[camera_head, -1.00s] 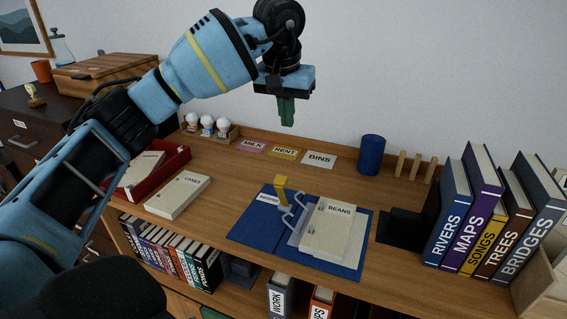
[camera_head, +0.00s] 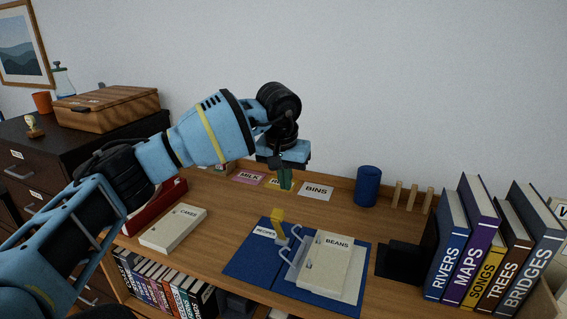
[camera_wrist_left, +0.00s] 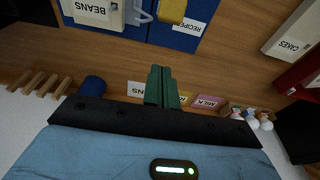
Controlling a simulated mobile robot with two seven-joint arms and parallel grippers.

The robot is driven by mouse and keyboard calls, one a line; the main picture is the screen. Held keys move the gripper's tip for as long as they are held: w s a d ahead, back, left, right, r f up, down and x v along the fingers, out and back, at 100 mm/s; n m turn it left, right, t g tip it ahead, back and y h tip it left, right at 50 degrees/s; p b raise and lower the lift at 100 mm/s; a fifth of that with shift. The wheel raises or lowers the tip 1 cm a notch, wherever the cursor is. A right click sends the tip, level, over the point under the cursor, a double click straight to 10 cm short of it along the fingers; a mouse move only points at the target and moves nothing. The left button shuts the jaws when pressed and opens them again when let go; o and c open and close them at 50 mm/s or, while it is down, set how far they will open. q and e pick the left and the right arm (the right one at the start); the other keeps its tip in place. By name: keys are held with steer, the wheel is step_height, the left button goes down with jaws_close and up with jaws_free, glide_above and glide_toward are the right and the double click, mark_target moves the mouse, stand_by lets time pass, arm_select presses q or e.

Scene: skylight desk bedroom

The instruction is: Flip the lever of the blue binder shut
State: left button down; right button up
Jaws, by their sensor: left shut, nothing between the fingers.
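The blue binder (camera_head: 250,262) lies open on the desk, with a label reading RECIPES on its left cover. Its yellow lever (camera_head: 278,224) stands up from the middle, beside metal rings that look open. A cream block of pages labelled BEANS (camera_head: 328,262) lies on the right side. My left gripper (camera_head: 285,180) points down above the desk, behind the lever and apart from it. Its green fingers are shut and empty. In the left wrist view, the fingers (camera_wrist_left: 160,86) are together and the yellow lever (camera_wrist_left: 172,10) is at the top edge. My right gripper is not in view.
A cream stack labelled CAKES (camera_head: 174,228) lies left of the binder. Upright books (camera_head: 466,245) stand at the right. A blue cup (camera_head: 367,186), wooden pegs (camera_head: 412,195) and a BINS card (camera_head: 317,191) are along the back. Bare desk lies between CAKES and the binder.

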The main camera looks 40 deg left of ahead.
mark_target(280, 225)
arm_select(q)
steer(key=s+f, duration=0.1)
steer(key=s+d+f+p, duration=0.1)
steer(key=s, duration=0.1)
steer(key=shift+s+f, duration=0.2)
steer(key=shift+f, duration=0.15)
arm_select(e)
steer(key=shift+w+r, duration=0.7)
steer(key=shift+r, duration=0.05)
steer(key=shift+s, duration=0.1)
